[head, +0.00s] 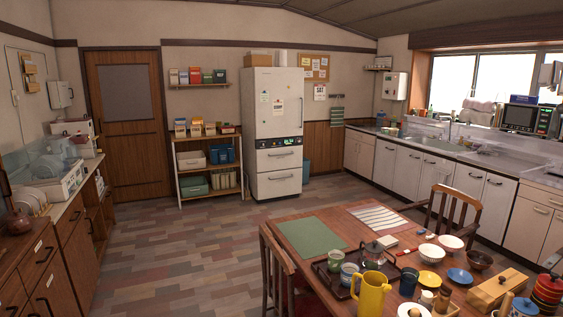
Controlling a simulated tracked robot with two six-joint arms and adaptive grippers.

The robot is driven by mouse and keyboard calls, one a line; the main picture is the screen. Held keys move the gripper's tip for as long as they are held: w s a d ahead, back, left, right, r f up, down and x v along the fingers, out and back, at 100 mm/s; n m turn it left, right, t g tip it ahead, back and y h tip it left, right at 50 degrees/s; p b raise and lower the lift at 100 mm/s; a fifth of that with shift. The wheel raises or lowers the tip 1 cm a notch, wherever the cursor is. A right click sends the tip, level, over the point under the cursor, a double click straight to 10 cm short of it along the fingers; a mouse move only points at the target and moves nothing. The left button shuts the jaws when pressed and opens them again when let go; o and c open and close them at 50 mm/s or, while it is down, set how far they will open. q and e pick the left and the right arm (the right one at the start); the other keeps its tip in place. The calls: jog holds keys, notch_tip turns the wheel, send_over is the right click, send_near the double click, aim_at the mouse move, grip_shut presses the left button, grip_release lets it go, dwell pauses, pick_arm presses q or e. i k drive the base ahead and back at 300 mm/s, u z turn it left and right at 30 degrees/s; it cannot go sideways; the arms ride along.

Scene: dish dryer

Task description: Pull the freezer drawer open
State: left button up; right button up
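A white refrigerator (273,104) stands against the back wall. Its tall upper door carries papers and magnets, with a dark control strip (277,142) along the bottom edge. Below are two stacked drawers with horizontal handles, an upper drawer (279,163) and a lower drawer (279,188). Both look closed and flush with the front. I cannot tell from labels which one is the freezer drawer. Neither of my grippers is in view, and the refrigerator is far across the room.
A wooden table (342,228) crowded with dishes and a yellow pitcher (371,294) fills the front right, with chairs (455,212) around it. A shelf rack (209,163) stands left of the refrigerator. The floor (185,235) before the refrigerator is clear.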

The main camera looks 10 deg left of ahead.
aim_at(291, 157)
jog(key=u, duration=0.95)
jog(key=i, duration=6.75)
jog(key=z, duration=0.55)
